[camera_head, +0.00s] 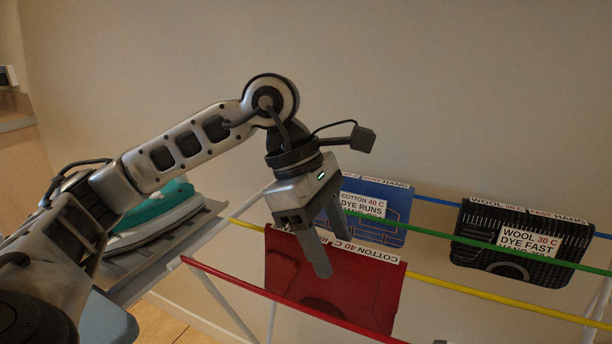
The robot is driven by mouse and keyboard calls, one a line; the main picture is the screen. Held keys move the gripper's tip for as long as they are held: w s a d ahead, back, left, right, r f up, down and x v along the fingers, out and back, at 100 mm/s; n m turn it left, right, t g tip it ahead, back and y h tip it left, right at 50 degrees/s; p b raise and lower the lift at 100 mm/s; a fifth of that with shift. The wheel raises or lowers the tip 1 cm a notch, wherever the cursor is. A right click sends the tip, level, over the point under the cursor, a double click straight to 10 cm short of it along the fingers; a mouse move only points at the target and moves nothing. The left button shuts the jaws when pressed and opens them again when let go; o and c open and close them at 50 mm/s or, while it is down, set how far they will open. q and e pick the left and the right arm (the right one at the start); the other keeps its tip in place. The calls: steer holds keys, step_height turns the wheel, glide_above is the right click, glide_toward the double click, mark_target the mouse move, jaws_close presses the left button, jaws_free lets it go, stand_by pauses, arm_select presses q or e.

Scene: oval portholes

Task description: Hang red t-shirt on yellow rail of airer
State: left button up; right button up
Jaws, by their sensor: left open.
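The red t-shirt (350,295) hangs over the yellow rail (500,298) of the airer, with its fold along the rail. A white label on its top edge reads "COTTON 40 C". My left gripper (334,254) is open at the shirt's top edge, with its fingers pointing down and hiding part of the shirt and label. I cannot tell whether the fingers touch the cloth. The red rail (260,291) crosses in front of the shirt's lower part. My right gripper is not in view.
A blue garment (385,197) hangs on the blue rail (440,203) behind. A black garment (490,262) hangs at the right, near the green rail (425,232). A teal iron (150,215) rests on a grey board at the left, behind my arm.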

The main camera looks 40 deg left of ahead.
arm_select(q)
steer(key=p+v, duration=0.1)
steer(key=v, duration=1.2)
steer(key=shift+p, duration=0.35)
steer(key=shift+f, duration=0.1)
